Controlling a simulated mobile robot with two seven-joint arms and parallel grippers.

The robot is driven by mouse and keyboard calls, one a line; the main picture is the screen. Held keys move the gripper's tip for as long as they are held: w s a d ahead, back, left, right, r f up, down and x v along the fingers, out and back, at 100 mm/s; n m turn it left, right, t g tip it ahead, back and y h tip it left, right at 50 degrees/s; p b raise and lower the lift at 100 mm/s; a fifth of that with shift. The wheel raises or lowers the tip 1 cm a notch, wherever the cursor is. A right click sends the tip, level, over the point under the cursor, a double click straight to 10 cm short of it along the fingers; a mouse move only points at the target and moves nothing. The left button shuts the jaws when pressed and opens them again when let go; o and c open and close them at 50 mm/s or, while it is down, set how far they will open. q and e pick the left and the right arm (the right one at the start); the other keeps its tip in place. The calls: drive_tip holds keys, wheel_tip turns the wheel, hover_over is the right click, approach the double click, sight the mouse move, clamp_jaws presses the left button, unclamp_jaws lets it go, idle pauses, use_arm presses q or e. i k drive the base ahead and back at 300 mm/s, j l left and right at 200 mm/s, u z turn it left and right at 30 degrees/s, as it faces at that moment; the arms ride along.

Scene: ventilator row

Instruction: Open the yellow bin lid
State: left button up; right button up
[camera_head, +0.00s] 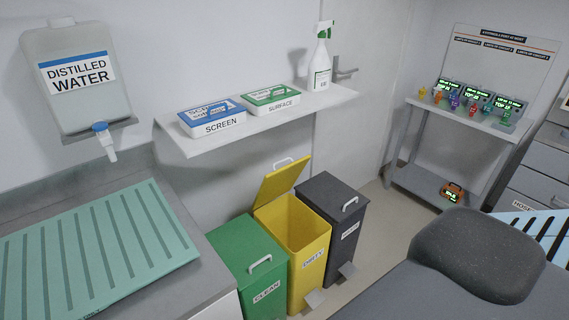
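The inside of the bin shows through the open top. A grey pedal (314,299) is at its front foot. Neither of my grippers is in the head view.
The green bin (246,262) and the dark grey bin (333,205) are shut. A wall shelf (262,120) with wipe boxes and a spray bottle (321,62) hangs above them. A counter with a green mat (95,250) is at left. A padded grey surface (480,256) fills the lower right.

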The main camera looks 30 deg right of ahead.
sight(275, 184)
drive_tip(key=i+l+u, duration=0.25)
drive_tip(key=l, duration=1.5)
drive_tip(key=l+u, duration=0.3)
drive_tip(key=l, duration=1.5)
